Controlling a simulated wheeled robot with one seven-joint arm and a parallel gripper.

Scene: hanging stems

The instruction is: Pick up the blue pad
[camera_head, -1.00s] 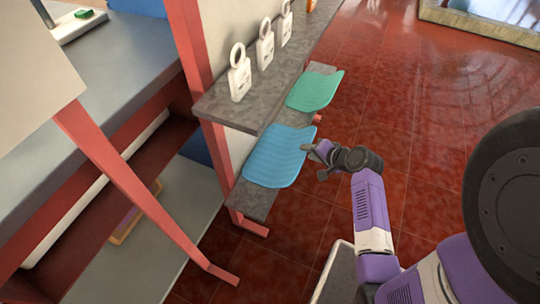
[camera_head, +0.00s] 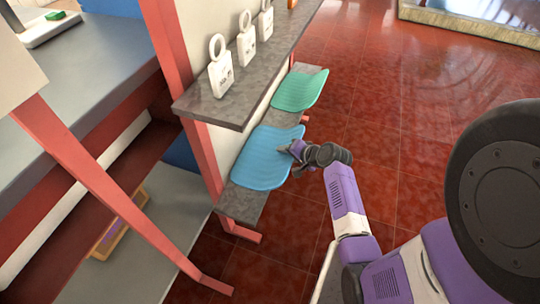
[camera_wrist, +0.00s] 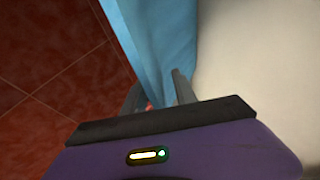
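The blue pad (camera_head: 268,160) is a thin, ribbed, slightly curved sheet. It lies on the lower grey shelf, and its right edge reaches the shelf's outer side. My gripper (camera_head: 288,157) is at the pad's right edge in the head view. In the wrist view the blue pad (camera_wrist: 160,40) runs down towards the space between my two fingers (camera_wrist: 158,92). The fingers are apart, one on each side of the pad's near edge. I cannot tell whether either finger touches it.
A green pad (camera_head: 299,90) lies farther along the same lower shelf (camera_head: 246,204). An upper grey shelf (camera_head: 240,103) with several white ring-topped tags (camera_head: 221,75) overhangs on the left. Red posts (camera_head: 183,90) stand beside it. The red floor (camera_head: 400,120) to the right is open.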

